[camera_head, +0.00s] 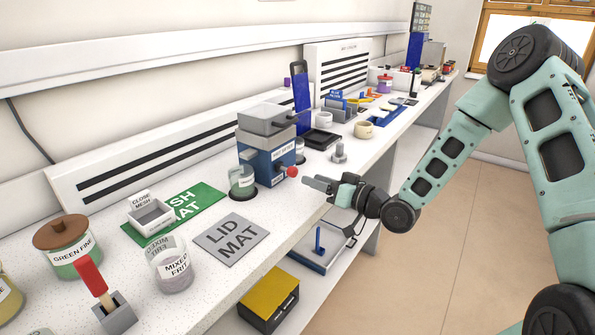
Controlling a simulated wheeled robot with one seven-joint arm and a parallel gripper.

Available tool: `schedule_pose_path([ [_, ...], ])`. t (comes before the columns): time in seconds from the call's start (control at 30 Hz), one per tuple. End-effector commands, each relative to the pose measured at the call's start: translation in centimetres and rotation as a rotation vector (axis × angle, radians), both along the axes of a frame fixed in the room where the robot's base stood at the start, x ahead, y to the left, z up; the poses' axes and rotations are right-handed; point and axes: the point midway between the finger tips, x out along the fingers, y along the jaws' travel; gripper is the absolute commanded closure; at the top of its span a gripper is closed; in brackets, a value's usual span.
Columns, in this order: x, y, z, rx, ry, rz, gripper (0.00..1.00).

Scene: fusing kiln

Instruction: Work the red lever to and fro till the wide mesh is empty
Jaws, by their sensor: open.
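A blue and grey machine (255,150) stands on the bench, with a grey hopper (268,118) on top. A lever with a red ball end (292,171) sticks out from its right side. A clear jar with greenish contents (242,181) stands at its front on a dark round base. My gripper (310,183) is open and empty, its fingertips just right of the red ball and apart from it. A small tray labelled CLOSE MESH (152,218) sits on the green mesh mat (200,205). I see no tray labelled wide mesh; the hopper's inside is hidden.
A MIXED FRIT jar (175,275), a GREEN FINE jar (75,255) and a red-handled tool in a grey block (115,312) stand at front left. The grey LID MAT (230,238) is bare. A metal post (339,154) stands behind my gripper. A yellow-topped box (270,293) sits below.

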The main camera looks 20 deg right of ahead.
Motion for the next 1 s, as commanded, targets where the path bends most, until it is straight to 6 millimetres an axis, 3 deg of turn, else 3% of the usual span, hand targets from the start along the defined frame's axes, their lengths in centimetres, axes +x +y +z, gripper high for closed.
schedule_pose_path([
  [0.33, 4.5, 3.3, 0.1, 0.0, 0.0, 0.0, 0.53],
  [0.77, 5.2, 3.8, 0.0, 0.0, 0.0, 0.0, 0.53],
  [0.93, 5.2, 3.8, 0.0, 0.0, 0.0, 0.0, 1.0],
  [1.0, 5.2, 3.8, 0.0, 0.0, 0.0, 0.0, 1.0],
])
